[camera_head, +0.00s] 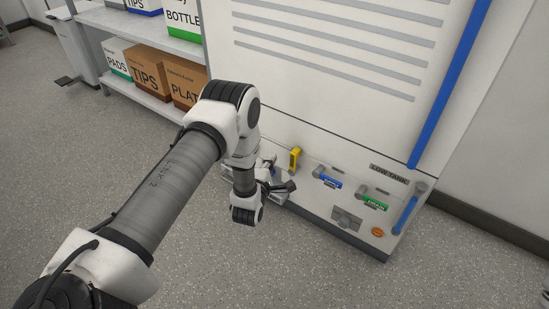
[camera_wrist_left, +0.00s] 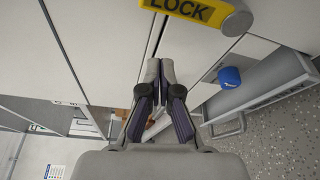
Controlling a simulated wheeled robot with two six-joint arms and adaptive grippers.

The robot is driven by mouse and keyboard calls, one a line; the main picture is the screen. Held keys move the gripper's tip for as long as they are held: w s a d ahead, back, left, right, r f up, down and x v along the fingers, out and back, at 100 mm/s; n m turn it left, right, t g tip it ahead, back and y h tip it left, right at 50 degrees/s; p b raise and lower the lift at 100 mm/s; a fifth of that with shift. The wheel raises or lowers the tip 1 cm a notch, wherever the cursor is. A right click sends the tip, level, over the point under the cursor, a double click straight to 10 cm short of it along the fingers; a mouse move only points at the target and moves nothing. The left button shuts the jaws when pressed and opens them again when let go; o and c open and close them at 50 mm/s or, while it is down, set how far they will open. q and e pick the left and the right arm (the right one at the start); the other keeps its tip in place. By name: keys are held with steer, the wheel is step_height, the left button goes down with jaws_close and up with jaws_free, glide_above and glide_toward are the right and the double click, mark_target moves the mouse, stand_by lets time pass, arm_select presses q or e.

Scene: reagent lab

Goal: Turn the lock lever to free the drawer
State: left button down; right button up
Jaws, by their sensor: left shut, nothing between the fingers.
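The lock lever is yellow and stands out from the lower white cabinet front in the head view (camera_head: 295,157). In the left wrist view its yellow face with the word LOCK (camera_wrist_left: 200,9) is at the top edge, partly cut off. My left gripper (camera_head: 283,187) is low in front of the cabinet, just below the lever, partly hidden by my wrist. In the left wrist view my left gripper (camera_wrist_left: 160,68) is shut and empty, its fingertips apart from the lever in the picture. I cannot tell which panel is the drawer. My right gripper is not in view.
Right of the lever are a blue-labelled valve (camera_head: 327,178), a green-labelled valve (camera_head: 374,200) and an orange button (camera_head: 377,232). A blue pipe (camera_head: 450,85) runs down the cabinet. A shelf (camera_head: 148,98) with boxes stands at left. The floor (camera_head: 330,275) in front is clear.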

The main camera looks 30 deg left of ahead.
arm_select(q)
steer(key=p+v, duration=0.2)
steer(key=v, duration=0.6)
